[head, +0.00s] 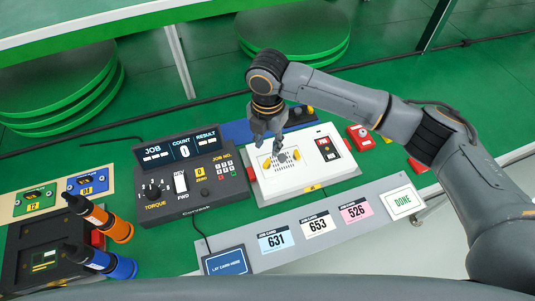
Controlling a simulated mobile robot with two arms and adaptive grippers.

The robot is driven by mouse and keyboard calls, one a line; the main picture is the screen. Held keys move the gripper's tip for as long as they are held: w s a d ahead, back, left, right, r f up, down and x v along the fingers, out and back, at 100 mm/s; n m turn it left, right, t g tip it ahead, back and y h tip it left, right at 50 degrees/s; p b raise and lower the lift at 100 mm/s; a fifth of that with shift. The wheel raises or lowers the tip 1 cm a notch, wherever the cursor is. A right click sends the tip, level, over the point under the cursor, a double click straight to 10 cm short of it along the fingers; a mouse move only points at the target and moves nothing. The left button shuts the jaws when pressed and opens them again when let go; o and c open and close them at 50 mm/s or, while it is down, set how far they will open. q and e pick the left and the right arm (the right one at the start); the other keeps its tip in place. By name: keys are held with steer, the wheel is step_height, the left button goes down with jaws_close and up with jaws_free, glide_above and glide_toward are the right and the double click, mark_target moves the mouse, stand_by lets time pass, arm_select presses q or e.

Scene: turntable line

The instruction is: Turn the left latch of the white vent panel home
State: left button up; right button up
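The white vent panel (318,173) lies on the bench right of the black controller, with a slotted grille in its middle. Its left yellow latch (266,164) shows at the left of the grille. A second yellow latch (296,154) shows at the right. My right gripper (270,149) reaches down from above over the panel's upper left part. Its fingers look apart with nothing between them. I cannot tell whether a fingertip touches the panel. My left gripper is not in view.
The black controller (182,207) stands left of the panel. Orange (118,231) and blue (121,267) drivers stand further left. Job cards (317,224) and a white DONE card (402,201) lie on the grey strip in front. Red parts (360,138) sit to the right.

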mark_target(268, 160)
step_height(268, 160, down, 8)
steer(key=shift+w+r+p, duration=0.15)
steer(key=shift+r+p, duration=0.05)
steer(key=shift+p, duration=0.1)
jaws_close()
